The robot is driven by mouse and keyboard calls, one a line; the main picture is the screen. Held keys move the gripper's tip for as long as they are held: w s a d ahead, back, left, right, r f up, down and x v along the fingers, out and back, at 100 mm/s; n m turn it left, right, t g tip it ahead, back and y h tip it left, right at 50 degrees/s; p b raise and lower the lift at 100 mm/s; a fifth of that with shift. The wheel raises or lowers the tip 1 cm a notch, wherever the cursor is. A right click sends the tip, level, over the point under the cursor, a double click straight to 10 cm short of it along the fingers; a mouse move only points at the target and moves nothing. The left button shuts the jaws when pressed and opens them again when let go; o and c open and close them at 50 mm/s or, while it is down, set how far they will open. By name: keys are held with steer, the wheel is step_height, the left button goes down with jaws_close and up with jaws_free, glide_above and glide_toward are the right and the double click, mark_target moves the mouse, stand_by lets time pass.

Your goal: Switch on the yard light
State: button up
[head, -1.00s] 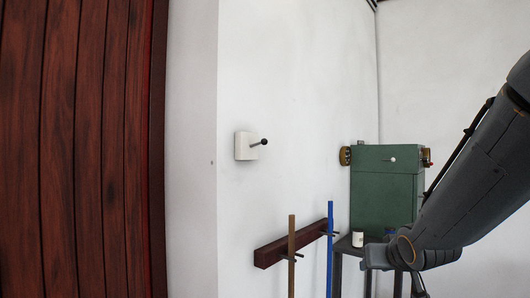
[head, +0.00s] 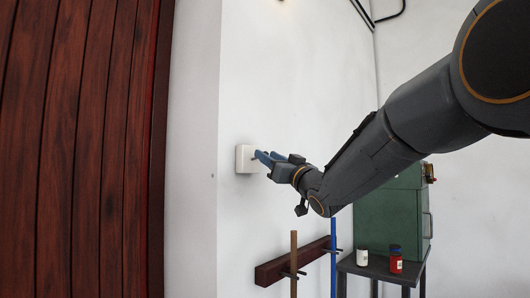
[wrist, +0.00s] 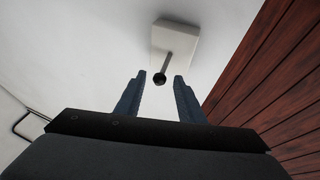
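A white switch box (head: 243,159) is fixed to the white wall, and it also shows in the wrist view (wrist: 174,39). A dark lever with a round black knob (wrist: 160,79) sticks out from it. My gripper (head: 262,157) is at the box in the head view, its blue fingers hiding the lever there. In the wrist view my gripper (wrist: 158,88) is open, with the knob between its two fingertips and gaps on both sides.
A dark red plank wall or door (head: 75,150) stands at the left. Below my arm, a rack (head: 290,262) holds a brown and a blue pole. A green cabinet (head: 375,225), a white jar (head: 362,257) and a red jar (head: 396,264) stand on a dark table (head: 380,270).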

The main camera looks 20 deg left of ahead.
steer(key=shift+p+x, duration=0.35)
steer(key=shift+x, duration=0.95)
jaws_close()
steer(key=r+g+p, duration=0.1)
steer(key=p, duration=0.2)
steer(key=shift+h, duration=0.4)
steer(key=p, duration=0.1)
steer(key=n+p, duration=0.1)
steer(key=p, duration=0.1)
steer(key=shift+a+r+g+h, duration=0.15)
steer(key=shift+r+g+h, duration=0.05)
steer(key=shift+g+h, duration=0.2)
steer(key=shift+w+p, duration=0.1)
steer(key=shift+p, duration=0.2)
jaws_free()
steer(key=shift+f, duration=0.1)
